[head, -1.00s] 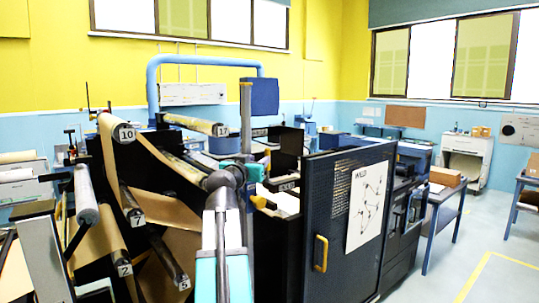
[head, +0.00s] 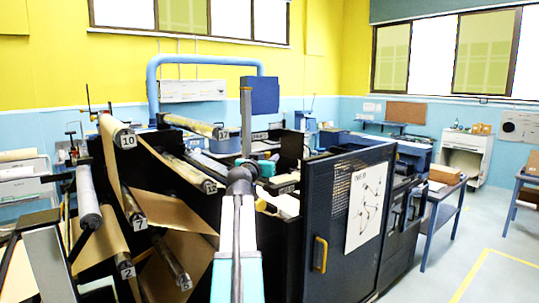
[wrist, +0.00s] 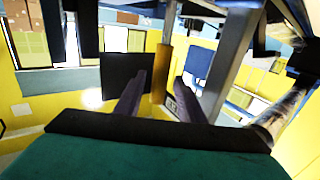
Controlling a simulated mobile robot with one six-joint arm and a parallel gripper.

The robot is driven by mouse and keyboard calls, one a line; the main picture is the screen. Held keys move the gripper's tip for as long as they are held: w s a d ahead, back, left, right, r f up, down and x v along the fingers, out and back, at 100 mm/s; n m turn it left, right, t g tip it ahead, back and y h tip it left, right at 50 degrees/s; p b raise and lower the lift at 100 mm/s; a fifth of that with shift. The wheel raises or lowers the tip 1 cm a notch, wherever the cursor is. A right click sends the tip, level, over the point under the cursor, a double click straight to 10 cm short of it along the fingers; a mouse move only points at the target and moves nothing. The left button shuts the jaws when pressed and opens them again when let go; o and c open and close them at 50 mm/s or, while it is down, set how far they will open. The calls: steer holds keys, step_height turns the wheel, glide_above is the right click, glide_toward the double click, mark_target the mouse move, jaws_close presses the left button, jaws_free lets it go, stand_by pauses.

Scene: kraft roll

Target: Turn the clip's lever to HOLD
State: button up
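In the wrist view my gripper (wrist: 161,80) is open, its two dark fingers apart. An upright yellow bar (wrist: 161,70) shows between them, with a visible gap on each side. It may be the lever's grip, but I cannot tell for certain, nor whether it lies level with the fingertips. No HOLD mark is readable. In the head view my forearm hides most of my gripper, and the clip cannot be made out. A yellow piece (head: 262,206) shows just right of my arm, beside the dark machine (head: 285,235).
A grey post (wrist: 232,62) stands close to the right finger in the wrist view. A dark square panel (wrist: 122,76) lies behind the left finger. In the head view, numbered paper rolls (head: 118,132) are at left and a dark door (head: 345,215) at right.

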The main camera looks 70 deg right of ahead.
steer(key=shift+d+p, duration=0.55)
steer(key=shift+d, duration=1.2)
steer(key=shift+c, duration=0.2)
jaws_close()
